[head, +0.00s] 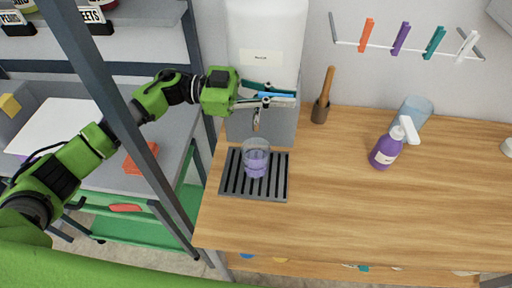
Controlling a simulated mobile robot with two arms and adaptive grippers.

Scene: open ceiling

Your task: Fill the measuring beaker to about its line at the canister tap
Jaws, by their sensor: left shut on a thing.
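A clear measuring beaker (256,158) stands upright on a dark slatted drip tray (226,186) at the left of the wooden counter. Purple liquid fills its lower part; its line is too small to make out. The white canister (265,35) stands behind on a grey block, with its tap (256,122) above the beaker. My left gripper (284,98) is at the front of the canister, shut on the tap's handle, which is mostly hidden by the fingers. Whether liquid is running is hard to tell. My right gripper is not in view.
A purple pump bottle (385,149) and a bluish clear container (413,111) stand at the right. A wooden-handled tool in a dark holder (321,108) is by the wall. Coloured pegs hang on a rail (400,50). A shelf rack (165,185) stands left. The counter's middle is clear.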

